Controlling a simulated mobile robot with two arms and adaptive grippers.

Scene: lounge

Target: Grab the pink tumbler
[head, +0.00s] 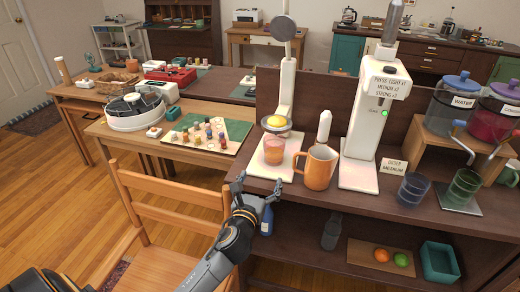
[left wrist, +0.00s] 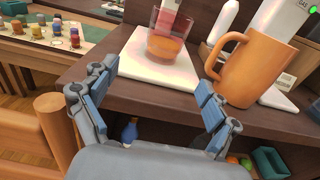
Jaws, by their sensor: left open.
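The pink tumbler (head: 274,151) is a translucent glass standing upright on the white base of a press-like device on the dark counter. In the left wrist view the tumbler (left wrist: 170,45) shows ahead, beyond the fingers, with an orange-tinted lower part. My left gripper (head: 257,184) is open and empty at the counter's front edge, in front of the tumbler and apart from it. In the left wrist view its two fingers (left wrist: 155,82) are spread wide, with the counter edge between them. My right gripper is not in view.
An orange mug (head: 317,168) stands close right of the tumbler. The press (head: 287,85) rises behind it, with a yellow item in its bowl. A white dispenser (head: 375,115) stands further right. A wooden chair (head: 165,215) is left of my arm. A shelf lies below the counter.

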